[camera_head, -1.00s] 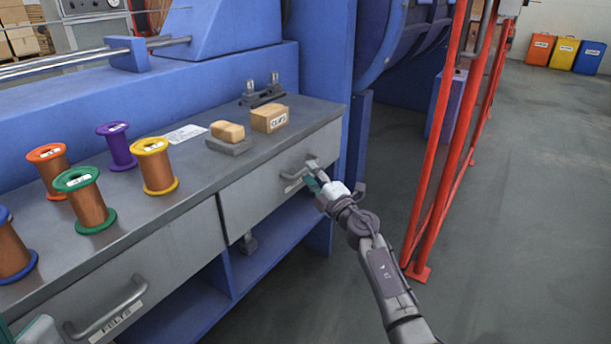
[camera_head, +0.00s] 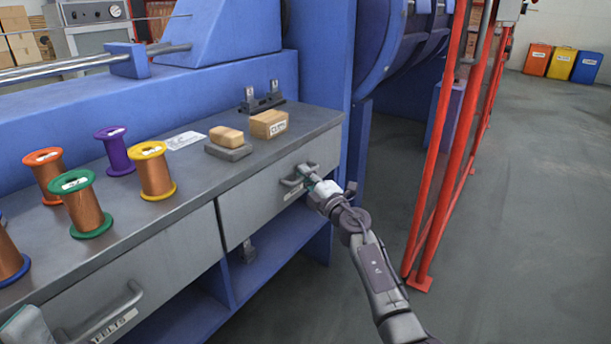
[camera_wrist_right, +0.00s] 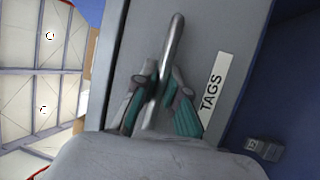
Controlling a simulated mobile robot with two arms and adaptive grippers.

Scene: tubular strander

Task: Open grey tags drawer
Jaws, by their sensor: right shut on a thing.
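The grey tags drawer (camera_head: 262,207) is the right-hand drawer under the grey bench top. Its front looks flush with the bench in the head view. The wrist view shows its front (camera_wrist_right: 205,40) with a white TAGS label (camera_wrist_right: 213,88). Its bar handle (camera_wrist_right: 172,48) runs between the fingers of my right gripper (camera_wrist_right: 160,98), which is shut on it. In the head view the right gripper (camera_head: 312,182) is at the handle's right part. A grey piece at the lower left corner seems to be my left gripper (camera_head: 25,328); its fingers are not clear.
A felts drawer (camera_head: 150,275) is to the left. On the bench top (camera_head: 190,185) stand several wire spools, a tan block on a grey pad (camera_head: 228,150) and a tan labelled box (camera_head: 269,124). Red posts (camera_head: 440,150) rise right of my right arm. Open floor lies beyond.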

